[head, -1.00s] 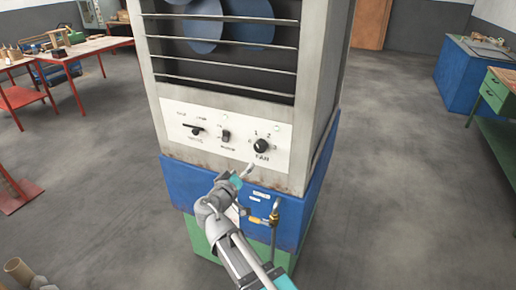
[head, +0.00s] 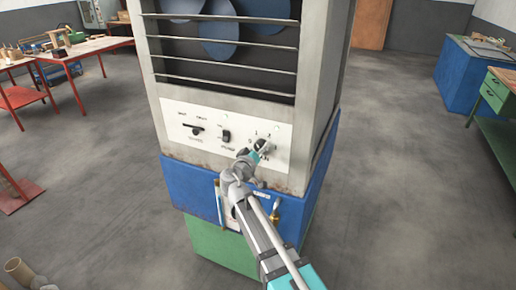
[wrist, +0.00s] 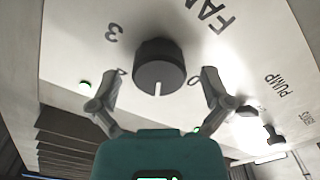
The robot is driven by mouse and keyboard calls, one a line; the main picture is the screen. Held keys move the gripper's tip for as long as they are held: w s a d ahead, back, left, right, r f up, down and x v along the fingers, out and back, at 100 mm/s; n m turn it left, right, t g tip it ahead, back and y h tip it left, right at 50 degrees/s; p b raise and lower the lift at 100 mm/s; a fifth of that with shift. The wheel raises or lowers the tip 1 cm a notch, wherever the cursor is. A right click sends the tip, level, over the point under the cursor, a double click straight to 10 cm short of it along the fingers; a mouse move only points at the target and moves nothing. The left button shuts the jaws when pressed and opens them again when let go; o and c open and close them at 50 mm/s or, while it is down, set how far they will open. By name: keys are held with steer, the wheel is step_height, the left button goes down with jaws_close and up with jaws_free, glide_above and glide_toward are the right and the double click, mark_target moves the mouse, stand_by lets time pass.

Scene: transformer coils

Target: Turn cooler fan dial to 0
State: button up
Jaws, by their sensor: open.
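The cooler's fan dial (wrist: 160,62) is a round black knob on a pale panel. In the wrist view it stands between the open fingers of my gripper (wrist: 160,78), with a visible gap on each side. Its white pointer line points toward the bottom of that view, toward my gripper body. "FAN" and "3" are readable beside it; the other numbers are hidden or unclear near the fingertips. In the head view my gripper (head: 261,150) is in front of the dial (head: 264,143) and partly covers it and its label.
The white control panel (head: 216,123) also carries a slider switch (head: 195,128) and a pump switch (head: 226,135) to the left of the dial. Below is the blue cooler base (head: 190,187) with a brass valve (head: 274,212). The floor around the cooler is clear.

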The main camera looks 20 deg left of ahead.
steer(key=shift+w, duration=0.1)
steer(key=c, duration=1.1)
steer(key=shift+a, duration=0.2)
steer(key=shift+c, duration=0.2)
steer(key=shift+d, duration=0.15)
steer(key=shift+n, duration=0.4)
steer(key=n, duration=1.1)
steer(key=shift+f, duration=0.1)
